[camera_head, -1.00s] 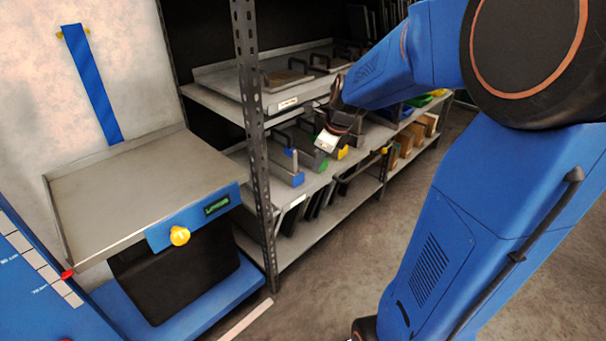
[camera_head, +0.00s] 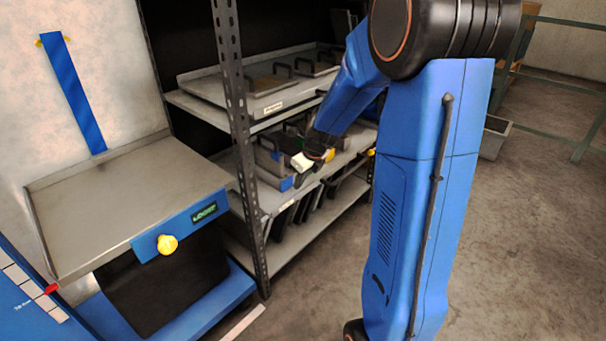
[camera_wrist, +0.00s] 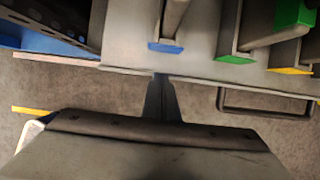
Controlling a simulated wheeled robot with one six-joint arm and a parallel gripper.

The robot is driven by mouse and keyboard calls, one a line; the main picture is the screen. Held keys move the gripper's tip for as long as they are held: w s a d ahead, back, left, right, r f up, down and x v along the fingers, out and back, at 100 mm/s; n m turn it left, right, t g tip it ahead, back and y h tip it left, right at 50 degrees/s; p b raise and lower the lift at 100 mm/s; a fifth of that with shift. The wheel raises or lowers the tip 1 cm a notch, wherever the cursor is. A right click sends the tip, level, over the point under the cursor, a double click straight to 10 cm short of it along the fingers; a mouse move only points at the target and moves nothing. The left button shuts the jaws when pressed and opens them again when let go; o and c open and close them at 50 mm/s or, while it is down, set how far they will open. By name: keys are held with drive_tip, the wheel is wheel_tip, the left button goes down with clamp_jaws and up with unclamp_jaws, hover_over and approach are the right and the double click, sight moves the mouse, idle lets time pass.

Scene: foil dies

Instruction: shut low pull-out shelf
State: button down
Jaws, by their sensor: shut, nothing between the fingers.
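The low pull-out shelf (camera_head: 281,201) is a grey metal tray at mid height in the rack, below another tray. It carries dies with blue, green and yellow ends. In the wrist view its pale front edge (camera_wrist: 125,70) runs across the picture, with a dark bar handle (camera_wrist: 268,111) right of centre. My gripper (camera_wrist: 160,76) is shut and empty; its dark tip is at the front edge, left of the handle. I cannot tell whether it touches. In the head view my gripper (camera_head: 300,164) is in front of the dies and hides part of the shelf.
A rack post (camera_head: 240,130) stands left of the shelf. Left of it is a cart with a grey top (camera_head: 120,195) and a yellow knob (camera_head: 168,245). An upper tray (camera_head: 262,88) is above, and dark plates (camera_head: 300,208) stand below. Open floor (camera_head: 530,220) lies right of my arm.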

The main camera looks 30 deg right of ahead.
sight(283, 171)
drive_tip(key=shift+w+a+f, duration=0.1)
drive_tip(key=shift+w+a, duration=0.15)
drive_tip(key=shift+w, duration=0.4)
drive_tip(key=shift+w+a, duration=0.2)
drive_tip(key=shift+w, duration=0.5)
drive_tip(key=shift+w+a+f, duration=0.1)
drive_tip(key=shift+w+a, duration=0.15)
drive_tip(key=shift+w, duration=0.4)
drive_tip(key=w, duration=0.2)
drive_tip(key=w+a, duration=0.1)
drive_tip(key=shift+w+a+r, duration=0.1)
drive_tip(key=shift+w+a, duration=0.1)
drive_tip(key=shift+w, duration=0.2)
drive_tip(key=shift+w+r, duration=0.1)
drive_tip(key=shift+w, duration=0.05)
drive_tip(key=shift+r, duration=0.1)
drive_tip(key=shift+r, duration=0.1)
drive_tip(key=s+d, duration=0.4)
drive_tip(key=s, duration=0.8)
drive_tip(key=shift+s+d+r, duration=0.2)
drive_tip(key=shift+r, duration=0.05)
